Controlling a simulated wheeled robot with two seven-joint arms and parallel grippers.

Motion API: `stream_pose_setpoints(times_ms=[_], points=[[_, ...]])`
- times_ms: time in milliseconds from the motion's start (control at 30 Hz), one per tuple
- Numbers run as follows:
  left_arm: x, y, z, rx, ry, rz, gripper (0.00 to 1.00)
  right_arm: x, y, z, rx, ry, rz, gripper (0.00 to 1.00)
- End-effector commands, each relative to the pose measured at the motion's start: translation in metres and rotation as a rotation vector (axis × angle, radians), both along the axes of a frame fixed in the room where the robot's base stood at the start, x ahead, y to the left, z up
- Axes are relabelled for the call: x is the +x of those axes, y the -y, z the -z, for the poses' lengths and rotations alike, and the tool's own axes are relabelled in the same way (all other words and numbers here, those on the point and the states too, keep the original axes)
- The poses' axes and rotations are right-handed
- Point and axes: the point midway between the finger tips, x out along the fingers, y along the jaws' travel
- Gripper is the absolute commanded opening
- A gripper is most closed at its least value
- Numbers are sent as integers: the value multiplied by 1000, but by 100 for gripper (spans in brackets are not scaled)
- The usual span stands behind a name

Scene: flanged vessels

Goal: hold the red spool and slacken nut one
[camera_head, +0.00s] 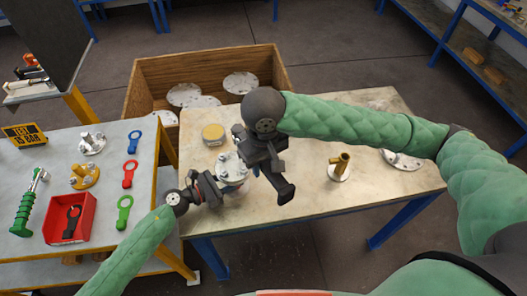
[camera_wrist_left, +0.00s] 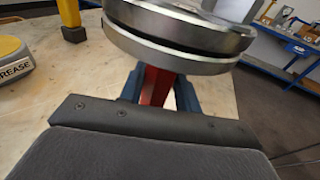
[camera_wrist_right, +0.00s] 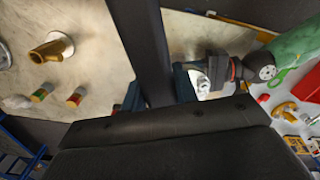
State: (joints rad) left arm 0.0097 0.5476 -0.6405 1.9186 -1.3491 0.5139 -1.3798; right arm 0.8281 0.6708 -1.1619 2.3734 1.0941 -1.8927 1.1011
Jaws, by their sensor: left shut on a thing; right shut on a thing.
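The flanged vessel (camera_head: 232,167) stands at the left part of the worktable, with pale bolts and nuts on its top flange. The left wrist view shows its stacked grey flanges (camera_wrist_left: 180,38) above a red spool (camera_wrist_left: 156,86). My left gripper (camera_head: 208,188) is shut on this red spool, its blue pads on either side. My right gripper (camera_head: 268,165) is just right of the vessel, shut on a dark bar-shaped tool (camera_wrist_right: 146,45). The tool's working end is out of the right wrist view, so I cannot tell whether it touches nut one.
A yellow grease tin (camera_head: 213,133) sits behind the vessel. A brass fitting (camera_head: 340,167) and a grey flange (camera_head: 402,160) stand to the right. The left table holds coloured spanners (camera_head: 129,173) and a red tray (camera_head: 88,220). A wooden crate (camera_head: 205,62) is behind.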

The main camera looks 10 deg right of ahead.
Motion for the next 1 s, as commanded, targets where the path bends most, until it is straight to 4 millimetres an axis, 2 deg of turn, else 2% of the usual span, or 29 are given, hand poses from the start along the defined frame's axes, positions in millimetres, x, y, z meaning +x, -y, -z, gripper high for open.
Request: stream_pose_setpoints(times_ms=[167,567,1000], points=[[0,0,0,0,0,-1,15,1,0,8,0,-1,10,2],[0,-1,0,0,0,-1,15,1,1,44,-1,-2,10,2],[0,0,0,0,0,-1,15,1,0,45,0,0,10,2]])
